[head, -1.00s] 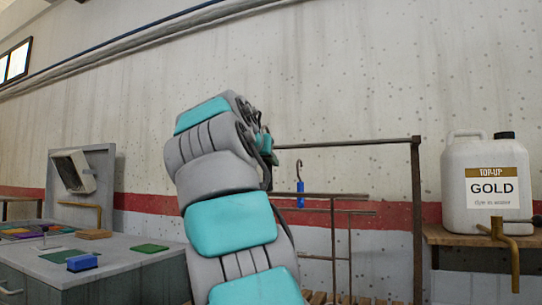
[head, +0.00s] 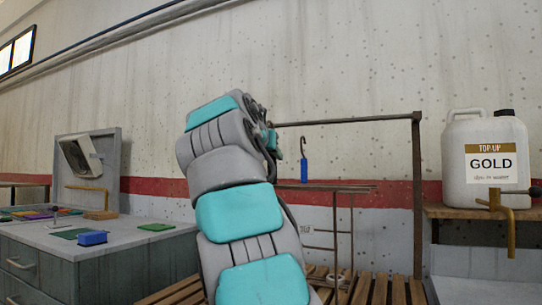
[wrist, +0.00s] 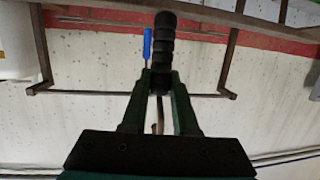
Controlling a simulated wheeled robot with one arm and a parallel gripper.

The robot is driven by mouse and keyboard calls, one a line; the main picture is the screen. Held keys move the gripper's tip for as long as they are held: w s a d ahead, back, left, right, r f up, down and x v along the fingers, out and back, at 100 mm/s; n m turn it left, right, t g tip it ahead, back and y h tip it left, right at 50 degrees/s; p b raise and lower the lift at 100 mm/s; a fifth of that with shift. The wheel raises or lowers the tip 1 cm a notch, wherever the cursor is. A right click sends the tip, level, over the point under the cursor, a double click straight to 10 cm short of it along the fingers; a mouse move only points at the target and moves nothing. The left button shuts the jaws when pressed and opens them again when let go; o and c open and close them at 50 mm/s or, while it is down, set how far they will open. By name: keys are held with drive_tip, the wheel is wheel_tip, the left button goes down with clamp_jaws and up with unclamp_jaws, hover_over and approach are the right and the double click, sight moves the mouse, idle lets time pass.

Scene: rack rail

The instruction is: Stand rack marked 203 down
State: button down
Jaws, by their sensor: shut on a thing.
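My gripper (wrist: 162,82) is shut on a black ribbed grip (wrist: 165,38) in the wrist view. A thin stem shows between the fingers. In the head view my arm hides the held thing and most of my gripper. A blue grip with a dark hook (head: 304,170) shows just right of my arm, below the rail; in the wrist view the blue grip (wrist: 147,42) is close left of the black one. Thin brown rack bars (head: 340,188) show lower right of my arm. A small pale tag (head: 306,229) sits there, too small to read.
A brown rail frame (head: 417,190) spans behind my arm. Wooden slats (head: 375,290) lie below it. A white GOLD canister (head: 488,165) stands on a shelf at right, with a brass tap (head: 508,210) in front. A grey bench (head: 110,240) at left holds coloured pads and a blue block (head: 92,238).

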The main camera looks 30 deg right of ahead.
drive_tip(key=shift+w+d+f+b, duration=0.1)
drive_tip(key=shift+f+b, duration=0.65)
drive_tip(key=shift+f, duration=0.45)
drive_tip(key=c, duration=1)
unclamp_jaws()
drive_tip(key=shift+w, duration=0.1)
drive_tip(key=o, duration=0.4)
drive_tip(key=shift+r, duration=0.35)
drive_tip(key=o, duration=0.6)
drive_tip(key=shift+s, duration=0.2)
drive_tip(key=shift+r, duration=0.1)
drive_tip(key=f+b+v, duration=0.2)
drive_tip(key=b+v, duration=0.1)
drive_tip(key=v, duration=0.8)
drive_tip(key=shift+s+a+f, duration=0.15)
drive_tip(key=shift+s+a, duration=0.2)
drive_tip(key=shift+a, duration=0.05)
idle(0.6)
